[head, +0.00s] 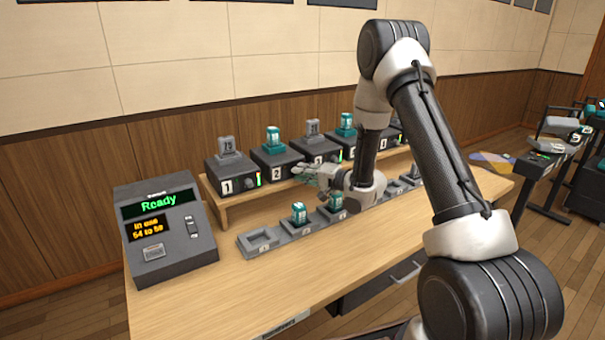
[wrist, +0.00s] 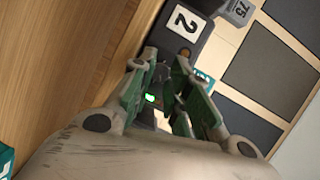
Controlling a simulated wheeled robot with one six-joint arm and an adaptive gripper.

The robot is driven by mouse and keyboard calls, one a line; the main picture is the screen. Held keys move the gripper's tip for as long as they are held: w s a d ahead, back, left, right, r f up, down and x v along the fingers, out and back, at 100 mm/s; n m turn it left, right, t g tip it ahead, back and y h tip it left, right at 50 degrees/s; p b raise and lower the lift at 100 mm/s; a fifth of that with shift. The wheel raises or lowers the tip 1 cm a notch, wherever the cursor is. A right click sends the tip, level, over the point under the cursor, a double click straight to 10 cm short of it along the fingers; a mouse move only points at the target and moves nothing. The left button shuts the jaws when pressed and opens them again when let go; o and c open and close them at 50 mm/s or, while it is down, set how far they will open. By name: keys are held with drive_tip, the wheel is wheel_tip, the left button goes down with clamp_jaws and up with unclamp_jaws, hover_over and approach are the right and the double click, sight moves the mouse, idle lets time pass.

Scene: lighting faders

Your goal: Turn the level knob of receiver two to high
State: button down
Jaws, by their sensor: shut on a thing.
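Receiver two (head: 268,172) is a dark box with a white "2" label, among the receivers on the wooden shelf. A teal pack (head: 273,136) stands in its top. My gripper (head: 299,171) is at the right part of its front face. In the wrist view, my gripper (wrist: 158,84) is shut at the face of receiver two (wrist: 206,30), below its "2" label in the picture. It is shut on the level knob, which the fingers mostly hide. A small green light (wrist: 150,98) shows between the fingers. The knob's pointer setting cannot be read.
Receiver one (head: 229,175) stands left and receiver three (head: 313,148) right, close by. In front, a row of grey trays (head: 262,243) holds teal packs (head: 299,213). A console (head: 166,244) reading "Ready" stands at the left. The table front (head: 225,295) is clear.

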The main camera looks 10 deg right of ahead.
drive_tip(key=m, duration=0.1)
drive_tip(key=m+y, duration=0.1)
drive_tip(key=m, duration=0.1)
drive_tip(key=m+t, duration=0.1)
drive_tip(key=shift+f, duration=0.25)
drive_tip(key=shift+m, duration=0.4)
drive_tip(key=c, duration=1.3)
unclamp_jaws()
drive_tip(key=shift+y, duration=0.3)
drive_tip(key=shift+v, duration=4)
